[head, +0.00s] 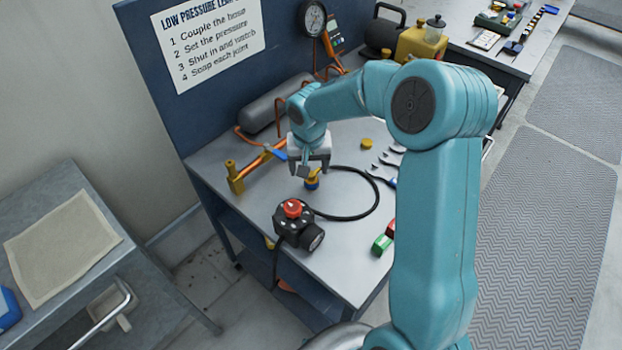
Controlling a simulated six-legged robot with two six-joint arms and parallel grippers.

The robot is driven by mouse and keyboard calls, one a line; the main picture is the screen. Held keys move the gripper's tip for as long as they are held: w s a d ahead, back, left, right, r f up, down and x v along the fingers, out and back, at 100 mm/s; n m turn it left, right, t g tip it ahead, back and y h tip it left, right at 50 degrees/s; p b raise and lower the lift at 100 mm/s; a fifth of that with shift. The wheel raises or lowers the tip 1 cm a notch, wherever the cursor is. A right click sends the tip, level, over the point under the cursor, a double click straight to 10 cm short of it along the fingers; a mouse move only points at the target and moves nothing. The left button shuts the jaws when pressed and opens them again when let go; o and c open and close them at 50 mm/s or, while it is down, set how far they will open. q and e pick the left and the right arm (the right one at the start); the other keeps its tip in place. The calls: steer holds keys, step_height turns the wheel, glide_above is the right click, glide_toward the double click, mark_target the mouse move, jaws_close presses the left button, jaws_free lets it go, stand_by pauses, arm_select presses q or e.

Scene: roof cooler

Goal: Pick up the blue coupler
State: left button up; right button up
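My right gripper (314,169) points down just above and around the coupler's top. Its fingers look apart, with the brass top showing between them. I cannot tell whether a finger touches it. The gripper partly hides the coupler's upper end. My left gripper is not in view.
A black regulator with a red knob (292,208) stands in front of the coupler. A copper pipe with brass fittings (236,178) and a blue-handled valve lies left. Wrenches (388,162) and a green block (381,244) lie right. A grey cylinder (275,103) lies behind.

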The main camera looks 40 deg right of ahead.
mark_target(312, 174)
steer(key=shift+d+f, duration=0.15)
steer(key=shift+f, duration=0.45)
steer(key=f, duration=0.2)
steer(key=d+f+p, duration=0.1)
steer(key=f, duration=0.1)
steer(key=shift+w+f, duration=0.2)
steer(key=shift+s+a+r, duration=0.1)
steer(key=shift+s, duration=0.05)
steer(key=c, duration=1.2)
